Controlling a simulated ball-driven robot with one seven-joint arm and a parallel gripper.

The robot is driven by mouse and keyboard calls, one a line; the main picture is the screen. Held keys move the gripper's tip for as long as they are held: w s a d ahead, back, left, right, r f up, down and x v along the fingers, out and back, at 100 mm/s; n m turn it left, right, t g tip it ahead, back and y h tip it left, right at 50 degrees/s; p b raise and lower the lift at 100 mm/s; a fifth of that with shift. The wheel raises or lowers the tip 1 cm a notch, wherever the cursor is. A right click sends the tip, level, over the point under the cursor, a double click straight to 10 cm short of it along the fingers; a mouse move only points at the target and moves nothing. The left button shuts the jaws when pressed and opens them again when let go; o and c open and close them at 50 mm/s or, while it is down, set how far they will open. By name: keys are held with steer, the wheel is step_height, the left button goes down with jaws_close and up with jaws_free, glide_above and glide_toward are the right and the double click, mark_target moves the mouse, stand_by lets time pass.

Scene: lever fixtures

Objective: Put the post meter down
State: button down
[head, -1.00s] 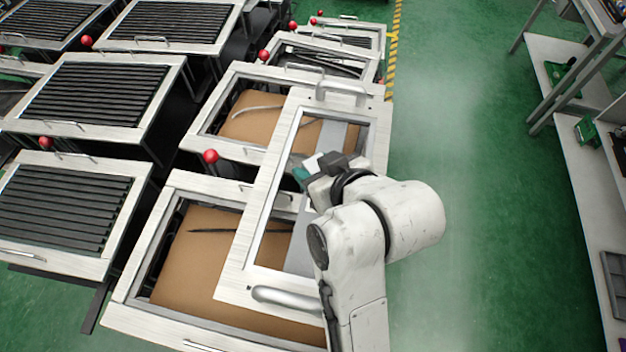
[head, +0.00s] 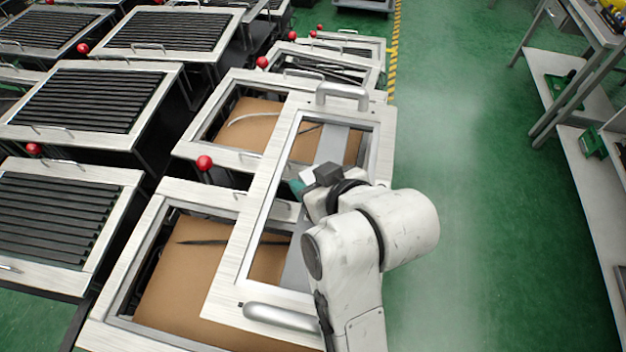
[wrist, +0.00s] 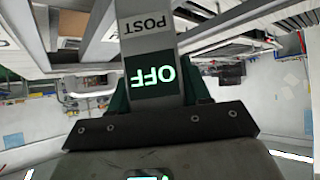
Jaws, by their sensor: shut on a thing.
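The post meter (head: 378,133) is a pale rectangular frame with a silver handle at each end and a grey bar down its middle. It is in the head view, held above two brown-bottomed boxes and overlapping both. My gripper (head: 304,181) is shut on the grey bar. In the wrist view the bar (wrist: 148,42) stands between my green fingers and bears the labels "POST" and a lit "OFF", which appears upside down. My wrist and forearm hide part of the frame's right side.
Below lie a near open box (head: 160,290) and a farther one (head: 232,82), with a red ball-topped lever (head: 204,163) between them. Slatted boxes (head: 60,215) fill the left. Green floor (head: 480,230) is clear on the right, before a shelf bench (head: 575,190).

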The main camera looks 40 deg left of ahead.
steer(key=shift+f, duration=0.1)
steer(key=c, duration=0.5)
jaws_free()
